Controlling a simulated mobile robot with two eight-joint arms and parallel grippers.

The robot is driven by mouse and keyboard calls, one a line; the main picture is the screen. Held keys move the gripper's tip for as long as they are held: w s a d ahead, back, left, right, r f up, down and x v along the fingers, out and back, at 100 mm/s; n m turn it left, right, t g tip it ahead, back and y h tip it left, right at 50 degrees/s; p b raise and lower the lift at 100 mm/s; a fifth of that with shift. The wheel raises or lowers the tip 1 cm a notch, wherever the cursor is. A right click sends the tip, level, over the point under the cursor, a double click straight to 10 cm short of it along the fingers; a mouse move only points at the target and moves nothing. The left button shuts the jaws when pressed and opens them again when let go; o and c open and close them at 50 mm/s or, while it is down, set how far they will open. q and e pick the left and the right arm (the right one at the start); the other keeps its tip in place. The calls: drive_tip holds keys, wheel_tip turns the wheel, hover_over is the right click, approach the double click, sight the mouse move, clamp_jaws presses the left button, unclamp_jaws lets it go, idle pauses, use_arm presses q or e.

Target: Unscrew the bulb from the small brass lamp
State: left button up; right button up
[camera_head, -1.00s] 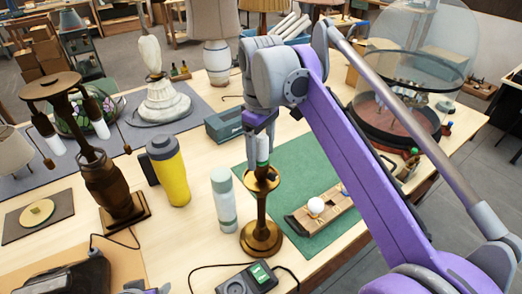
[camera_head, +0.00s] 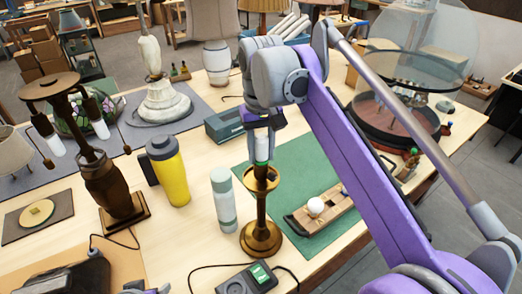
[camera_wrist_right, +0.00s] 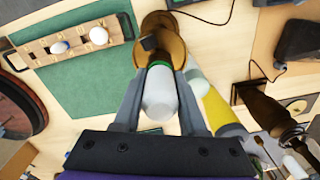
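The small brass lamp (camera_head: 261,232) stands upright near the front of the bench, on a round base. A white bulb with a green band (camera_head: 262,150) sits at its top; it also shows in the right wrist view (camera_wrist_right: 160,93). My right gripper (camera_head: 262,145) is above the lamp, pointing down, with one finger close along each side of the bulb. The fingers appear shut on it. The bulb's lower end and the socket are partly hidden.
A pale bottle (camera_head: 223,200) stands just left of the lamp, and a yellow tumbler (camera_head: 170,172) beyond it. A green mat (camera_head: 290,160) with a wooden bulb holder (camera_head: 335,212) lies to the right. A black device (camera_head: 235,282) with a cable sits in front.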

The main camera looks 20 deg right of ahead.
clamp_jaws()
drive_tip(key=n, duration=0.7)
drive_tip(key=shift+n, duration=0.5)
drive_tip(key=n, duration=0.5)
drive_tip(key=shift+a, duration=0.1)
drive_tip(key=n, duration=0.3)
drive_tip(key=n, duration=0.4)
drive_tip(key=shift+r, duration=0.1)
drive_tip(key=n, duration=0.4)
drive_tip(key=shift+s, duration=0.1)
